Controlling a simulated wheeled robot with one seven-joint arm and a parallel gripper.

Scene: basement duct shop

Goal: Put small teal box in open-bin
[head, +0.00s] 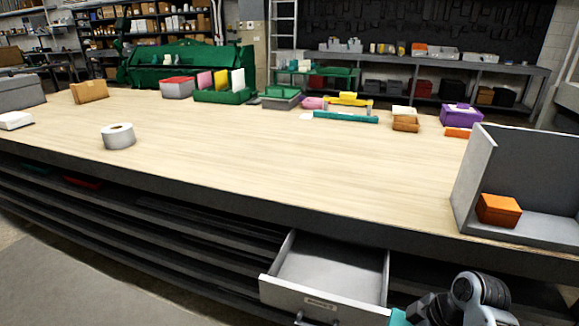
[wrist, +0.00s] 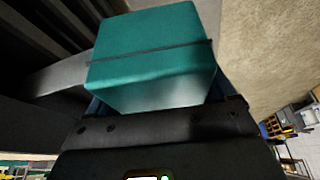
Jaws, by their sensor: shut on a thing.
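The small teal box (wrist: 150,60) fills the upper middle of the wrist view, held between the fingers of my gripper (wrist: 160,104). My gripper is shut on it. In the head view only a corner of the teal box (head: 399,317) shows at the bottom edge, beside my arm and to the right of the open drawer, lower than the bench top. A grey open-fronted bin (head: 475,165) stands on the bench at the right, with an orange box (head: 498,210) inside it. The bin's right side is cut off by the picture edge.
A grey drawer (head: 310,298) is pulled out below the bench edge and looks empty. A roll of tape (head: 118,136) sits on the bench top (head: 290,160) at left. Trays and small boxes line the back. The bench's middle is clear.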

